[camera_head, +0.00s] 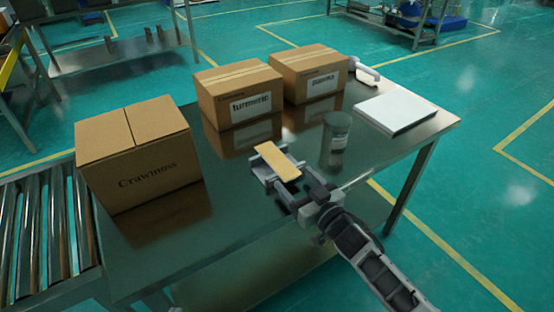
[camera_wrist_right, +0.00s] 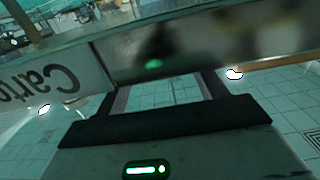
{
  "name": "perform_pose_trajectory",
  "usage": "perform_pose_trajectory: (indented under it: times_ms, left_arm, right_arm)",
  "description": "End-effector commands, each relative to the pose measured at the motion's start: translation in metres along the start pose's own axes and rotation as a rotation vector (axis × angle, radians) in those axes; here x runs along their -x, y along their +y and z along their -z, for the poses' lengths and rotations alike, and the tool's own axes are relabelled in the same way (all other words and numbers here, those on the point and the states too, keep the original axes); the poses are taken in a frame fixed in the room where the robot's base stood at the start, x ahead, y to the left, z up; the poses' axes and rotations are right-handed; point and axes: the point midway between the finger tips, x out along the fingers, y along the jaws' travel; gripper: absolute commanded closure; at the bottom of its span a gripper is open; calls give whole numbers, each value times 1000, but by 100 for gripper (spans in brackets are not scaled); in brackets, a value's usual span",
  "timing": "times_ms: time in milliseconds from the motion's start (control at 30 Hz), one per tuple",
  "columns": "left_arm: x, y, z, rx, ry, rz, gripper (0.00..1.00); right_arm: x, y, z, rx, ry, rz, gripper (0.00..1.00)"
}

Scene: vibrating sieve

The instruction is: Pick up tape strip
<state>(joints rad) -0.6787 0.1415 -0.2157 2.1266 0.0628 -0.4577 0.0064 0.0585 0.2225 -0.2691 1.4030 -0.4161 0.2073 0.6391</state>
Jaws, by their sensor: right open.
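A flat tan strip (camera_head: 278,163), which looks like the tape strip, is over the jaws of my right gripper (camera_head: 268,157) in the head view. The gripper is open at the table's near side, and the strip overlaps the space between its fingers. I cannot tell whether the strip touches the fingers or rests on something there. In the right wrist view the open gripper (camera_wrist_right: 160,92) shows two dark fingers apart, with tiled floor visible between them. I cannot make out the strip in that view. My left gripper is not in view.
The dark shiny table (camera_head: 240,215) holds a "Crawmoss" carton (camera_head: 138,160), a "turmeric" carton (camera_head: 240,95), another labelled carton (camera_head: 308,75), a dark jar (camera_head: 335,140) and a white flat box (camera_head: 395,112). A roller conveyor (camera_head: 40,225) adjoins the left. The table's front middle is clear.

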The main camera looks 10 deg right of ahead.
Motion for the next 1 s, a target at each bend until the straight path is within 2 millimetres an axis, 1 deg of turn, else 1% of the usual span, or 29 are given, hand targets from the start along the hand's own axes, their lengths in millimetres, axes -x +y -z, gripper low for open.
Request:
perform_pose_trajectory:
  times_ms: [67,267,300,367,400,433,467,833,1000]
  left_arm:
    - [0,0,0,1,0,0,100]
    - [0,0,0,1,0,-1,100]
    - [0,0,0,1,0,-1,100]
    - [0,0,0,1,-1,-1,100]
    - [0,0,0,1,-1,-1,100]
    - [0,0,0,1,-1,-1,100]
    - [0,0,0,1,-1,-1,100]
    - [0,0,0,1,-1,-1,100]
    - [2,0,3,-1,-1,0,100]
  right_arm:
    - [-5,0,0,0,0,0,29]
    - [-6,0,0,0,-1,0,29]
    - [-6,0,0,0,-1,0,35]
    - [-5,0,0,0,-1,0,51]
    - [-5,0,0,0,-1,0,62]
    - [-5,0,0,0,-1,0,71]
    - [-5,0,0,0,-1,0,77]
    - [-5,0,1,1,0,0,77]
    - [-5,0,13,3,1,0,77]
